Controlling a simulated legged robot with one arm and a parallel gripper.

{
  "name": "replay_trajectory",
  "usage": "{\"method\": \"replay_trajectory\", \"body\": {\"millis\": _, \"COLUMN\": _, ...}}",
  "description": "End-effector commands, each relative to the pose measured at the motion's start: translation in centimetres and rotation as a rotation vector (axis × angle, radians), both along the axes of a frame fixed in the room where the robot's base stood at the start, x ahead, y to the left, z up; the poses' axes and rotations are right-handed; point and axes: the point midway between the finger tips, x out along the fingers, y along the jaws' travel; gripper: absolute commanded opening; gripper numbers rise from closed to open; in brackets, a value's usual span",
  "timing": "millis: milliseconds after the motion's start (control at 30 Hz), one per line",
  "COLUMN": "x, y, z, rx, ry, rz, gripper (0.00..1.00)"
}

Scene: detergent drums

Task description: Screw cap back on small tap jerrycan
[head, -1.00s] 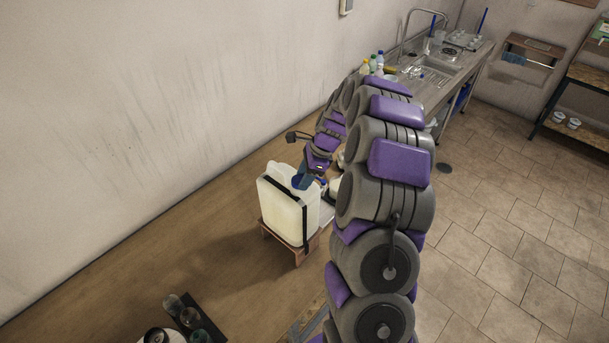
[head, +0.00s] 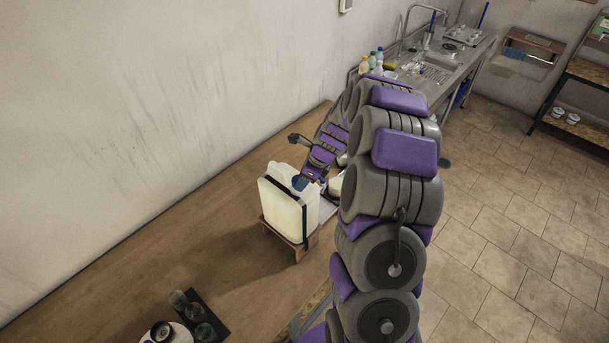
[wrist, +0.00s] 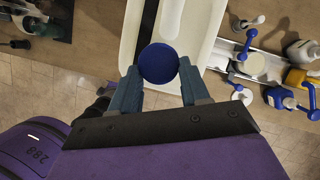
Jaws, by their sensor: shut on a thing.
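The white, translucent jerrycan (head: 288,205) with a dark strap stands on a small wooden stand (head: 296,250) on the table. My gripper (head: 301,183) is at the top of the jerrycan, at its right side. In the wrist view, my gripper (wrist: 160,86) is shut on a round blue cap (wrist: 159,63), with one finger on each side.
Bottles with blue pump tops (wrist: 279,97) stand to the right in the wrist view. A dark tray (head: 203,318) with jars lies at the table's front. The wooden table (head: 150,255) is clear left of the jerrycan. A sink counter (head: 437,70) stands at the back.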

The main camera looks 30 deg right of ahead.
Motion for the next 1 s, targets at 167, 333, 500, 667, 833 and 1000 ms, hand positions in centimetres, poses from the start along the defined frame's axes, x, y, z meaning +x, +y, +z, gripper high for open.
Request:
{"method": "replay_trajectory", "body": {"millis": 167, "x": -0.2, "y": 0.15, "z": -0.21, "rx": 0.002, "ry": 0.003, "rz": -0.078, "gripper": 0.14}}
{"method": "replay_trajectory", "body": {"millis": 333, "x": -0.17, "y": 0.13, "z": -0.22, "rx": 0.002, "ry": 0.002, "rz": -0.077, "gripper": 0.14}}
{"method": "replay_trajectory", "body": {"millis": 500, "x": -0.35, "y": 0.33, "z": -0.23, "rx": 0.001, "ry": 0.006, "rz": -0.15, "gripper": 0.14}}
{"method": "replay_trajectory", "body": {"millis": 667, "x": -0.54, "y": 0.69, "z": -0.18, "rx": -0.004, "ry": 0.004, "rz": -0.406, "gripper": 0.14}}
{"method": "replay_trajectory", "body": {"millis": 833, "x": -0.51, "y": 0.89, "z": -0.22, "rx": -0.002, "ry": 0.003, "rz": -0.564, "gripper": 0.14}}
{"method": "replay_trajectory", "body": {"millis": 1000, "x": -0.49, "y": 0.87, "z": -0.24, "rx": 0.001, "ry": 0.004, "rz": -0.579, "gripper": 0.14}}
